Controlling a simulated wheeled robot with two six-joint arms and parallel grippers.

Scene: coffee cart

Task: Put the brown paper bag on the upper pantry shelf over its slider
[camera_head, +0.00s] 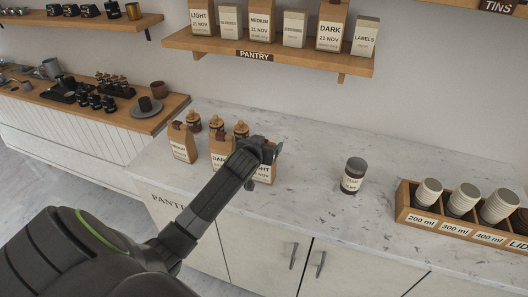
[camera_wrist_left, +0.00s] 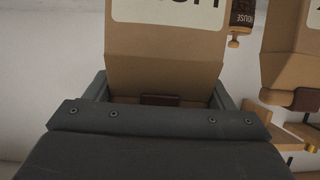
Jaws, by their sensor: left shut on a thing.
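The upper pantry shelf (camera_head: 300,59) hangs on the wall above, bearing a row of paper bags and small boxes. No slider can be clearly made out. My right gripper is not in view.
Beside the held bag stand a DARK bag (camera_head: 219,152) and another bag (camera_head: 181,145), with several small jars (camera_head: 215,122) behind. A dark jar (camera_head: 352,177) stands mid-counter; a wooden cup rack (camera_head: 405,205) is at the right. The marble between is clear.

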